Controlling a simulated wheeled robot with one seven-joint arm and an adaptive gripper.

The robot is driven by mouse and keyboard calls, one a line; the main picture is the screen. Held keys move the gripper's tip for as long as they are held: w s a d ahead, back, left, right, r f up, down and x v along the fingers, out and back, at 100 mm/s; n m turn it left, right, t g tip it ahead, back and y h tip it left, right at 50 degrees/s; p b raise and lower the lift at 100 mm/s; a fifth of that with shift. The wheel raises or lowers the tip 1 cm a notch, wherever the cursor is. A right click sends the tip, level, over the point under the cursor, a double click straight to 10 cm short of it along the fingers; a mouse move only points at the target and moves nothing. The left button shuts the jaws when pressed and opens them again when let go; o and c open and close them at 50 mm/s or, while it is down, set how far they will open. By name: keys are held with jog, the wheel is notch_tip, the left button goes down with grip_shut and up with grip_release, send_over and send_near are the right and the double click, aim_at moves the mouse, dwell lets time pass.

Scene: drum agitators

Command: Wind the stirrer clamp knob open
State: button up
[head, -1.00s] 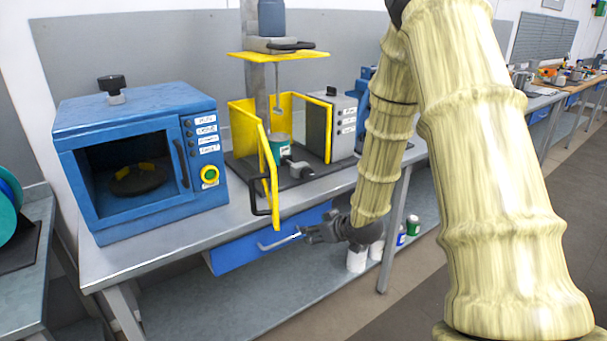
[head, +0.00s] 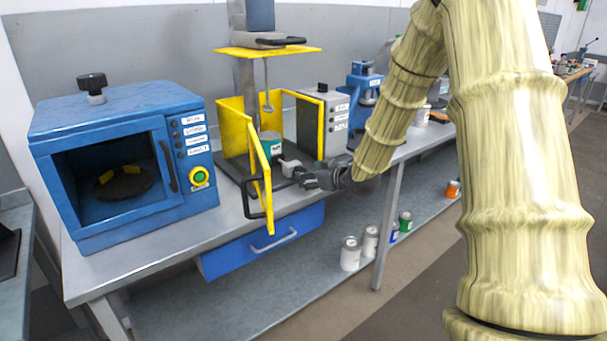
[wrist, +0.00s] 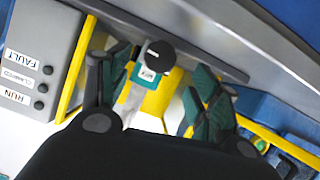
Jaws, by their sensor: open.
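The stirrer stands on the bench with its yellow guard (head: 237,120) open at the front. The teal-labelled can (head: 270,145) sits inside it. In the wrist view the round dark knob (wrist: 158,55) shows ahead, between the lines of the two fingers. My gripper (head: 304,180) is open in front of the knob and close to it. The wrist view shows its spread fingers (wrist: 160,84) with nothing held. I cannot tell whether a finger touches the knob.
The yellow guard door (head: 262,180) with its black handle swings out left of my gripper. A grey control box (head: 322,125) stands right of the guard, and a blue oven (head: 125,165) stands left. A blue drawer (head: 262,245) is under the bench. Several cans stand on the lower shelf.

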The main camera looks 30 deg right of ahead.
jog(key=shift+x, duration=3)
jog(key=c, duration=1)
